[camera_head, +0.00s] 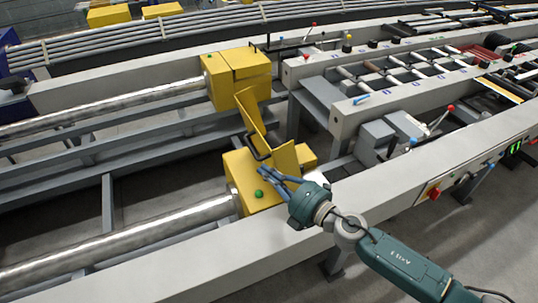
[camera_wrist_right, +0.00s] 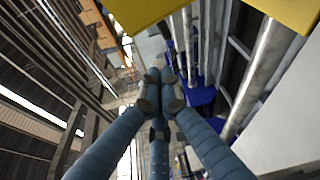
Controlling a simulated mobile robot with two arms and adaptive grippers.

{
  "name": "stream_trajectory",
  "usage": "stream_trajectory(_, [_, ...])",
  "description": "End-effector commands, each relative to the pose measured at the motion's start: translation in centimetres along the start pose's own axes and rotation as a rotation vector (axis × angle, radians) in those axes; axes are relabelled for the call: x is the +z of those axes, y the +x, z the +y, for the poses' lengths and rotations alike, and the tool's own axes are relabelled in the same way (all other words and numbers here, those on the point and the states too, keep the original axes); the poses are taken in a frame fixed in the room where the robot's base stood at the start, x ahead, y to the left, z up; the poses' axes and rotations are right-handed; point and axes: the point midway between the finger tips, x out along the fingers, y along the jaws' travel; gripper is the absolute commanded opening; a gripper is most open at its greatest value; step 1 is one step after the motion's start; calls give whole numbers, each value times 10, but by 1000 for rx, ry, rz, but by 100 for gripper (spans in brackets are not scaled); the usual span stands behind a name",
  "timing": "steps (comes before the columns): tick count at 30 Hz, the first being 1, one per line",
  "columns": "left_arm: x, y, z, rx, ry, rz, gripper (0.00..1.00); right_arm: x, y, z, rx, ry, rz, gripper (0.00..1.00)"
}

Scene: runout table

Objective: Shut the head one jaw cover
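Two yellow jaw boxes sit on the runout table. The near box (camera_head: 240,168) has a green ball knob (camera_head: 259,193) on its front and a raised yellow plate (camera_head: 285,159). Between the boxes a yellow cover flap (camera_head: 250,112) stands tilted open, with a dark handle (camera_head: 258,147) at its lower end. The far box (camera_head: 238,78) is behind it. I cannot tell which carries the head one label. My right gripper (camera_head: 268,175) is at the near box's right side; in the right wrist view its fingertips (camera_wrist_right: 162,90) meet, with nothing visible between them. My left gripper is out of view.
Shiny steel bars (camera_head: 120,245) run left from the boxes. A pale rail (camera_head: 400,190) passes along the front, below my right arm. Levers and rollers (camera_head: 430,80) stand at the right.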

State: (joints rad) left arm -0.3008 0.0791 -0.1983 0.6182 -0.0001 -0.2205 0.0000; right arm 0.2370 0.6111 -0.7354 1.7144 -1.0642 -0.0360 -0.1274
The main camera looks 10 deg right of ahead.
Motion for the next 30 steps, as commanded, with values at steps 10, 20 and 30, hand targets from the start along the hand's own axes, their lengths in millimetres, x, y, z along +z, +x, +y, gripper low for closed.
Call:
stream_trajectory(10, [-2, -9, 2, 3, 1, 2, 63, 22, 38, -1, -2, 1, -4, 0])
stream_trajectory(20, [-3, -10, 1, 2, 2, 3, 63, 38, 32, -1, -1, 3, -2, 0])
stream_trajectory(30, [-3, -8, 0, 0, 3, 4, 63, 40, 31, -1, 1, 7, -2, 0])
